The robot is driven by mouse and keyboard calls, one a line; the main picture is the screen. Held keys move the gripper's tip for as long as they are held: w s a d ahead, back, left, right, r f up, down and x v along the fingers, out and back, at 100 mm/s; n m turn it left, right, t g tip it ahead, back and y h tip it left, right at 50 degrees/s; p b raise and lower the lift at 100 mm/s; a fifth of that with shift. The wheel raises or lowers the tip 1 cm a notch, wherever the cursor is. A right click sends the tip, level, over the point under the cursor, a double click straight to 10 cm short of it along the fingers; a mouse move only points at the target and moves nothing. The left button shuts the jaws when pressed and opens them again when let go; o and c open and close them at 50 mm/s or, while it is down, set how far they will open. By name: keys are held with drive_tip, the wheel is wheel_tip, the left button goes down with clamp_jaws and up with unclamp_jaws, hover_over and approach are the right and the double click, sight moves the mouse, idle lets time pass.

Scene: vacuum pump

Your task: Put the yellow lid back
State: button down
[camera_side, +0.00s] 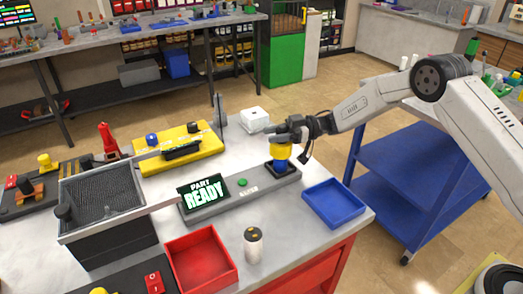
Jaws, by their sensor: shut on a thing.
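The yellow lid (279,151) is in my gripper (284,140), which is shut on it. The lid sits right above a blue cylindrical part (281,165), which stands in a dark square holder at the right end of a grey fixture (237,200). The lid looks upright and lined up with the blue part. I cannot tell whether it is seated on it or just above it. My gripper's fingers hide the lid's top.
A sign reading "PART READY" (203,193) and a green button (242,182) are on the fixture. A blue tray (333,203) lies to the right, a red tray (200,258) in front, a white bottle (253,246) between them. A white box (254,119) stands behind.

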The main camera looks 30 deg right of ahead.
drive_tip(key=shift+f, duration=0.15)
drive_tip(key=shift+c, duration=1.4)
unclamp_jaws()
drive_tip(key=v, duration=0.7)
drive_tip(key=shift+d, duration=0.45)
drive_tip(key=shift+o, duration=0.5)
